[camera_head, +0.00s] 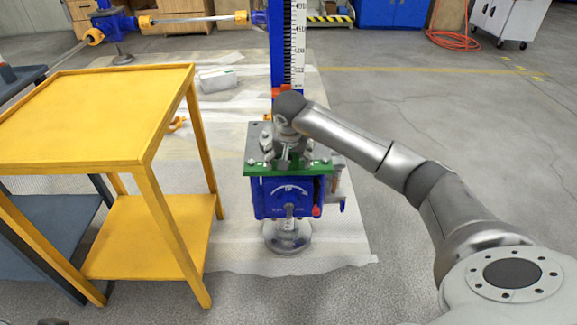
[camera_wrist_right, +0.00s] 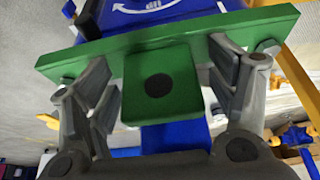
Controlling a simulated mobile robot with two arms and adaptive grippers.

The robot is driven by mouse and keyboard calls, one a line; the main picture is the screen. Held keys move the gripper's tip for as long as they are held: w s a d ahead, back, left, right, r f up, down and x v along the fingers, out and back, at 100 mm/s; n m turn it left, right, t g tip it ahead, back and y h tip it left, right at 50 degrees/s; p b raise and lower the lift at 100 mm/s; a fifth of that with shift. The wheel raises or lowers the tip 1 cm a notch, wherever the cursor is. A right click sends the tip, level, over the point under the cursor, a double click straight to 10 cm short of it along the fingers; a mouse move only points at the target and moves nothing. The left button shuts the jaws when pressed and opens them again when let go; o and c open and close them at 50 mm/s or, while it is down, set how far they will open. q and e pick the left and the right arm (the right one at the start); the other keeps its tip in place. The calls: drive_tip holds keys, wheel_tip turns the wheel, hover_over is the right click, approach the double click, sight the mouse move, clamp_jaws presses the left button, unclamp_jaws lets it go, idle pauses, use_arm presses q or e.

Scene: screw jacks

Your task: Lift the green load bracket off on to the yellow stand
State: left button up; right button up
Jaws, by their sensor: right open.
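The green load bracket (camera_head: 262,170) rests on top of the blue screw jack (camera_head: 287,197), across its front edge. In the right wrist view the bracket (camera_wrist_right: 160,88) is a long green bar with a square block and a dark hole. My right gripper (camera_head: 290,150) is over the bracket. In the wrist view my right gripper (camera_wrist_right: 160,75) is open, one finger on each side of the square block, with gaps showing. The yellow stand (camera_head: 90,110) is to the left, its flat top empty. My left gripper is not in view.
A tall blue column with a scale (camera_head: 298,45) rises behind the jack. A blue jack with a rod (camera_head: 190,18) is at the back left. A grey table (camera_head: 60,235) is beside the stand. An orange hose (camera_head: 453,40) lies far back. Floor to the right is clear.

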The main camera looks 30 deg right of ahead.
drive_tip(key=shift+r, duration=0.1)
drive_tip(key=c, duration=1.2)
drive_tip(key=shift+w+r, duration=0.1)
drive_tip(key=shift+c, duration=0.6)
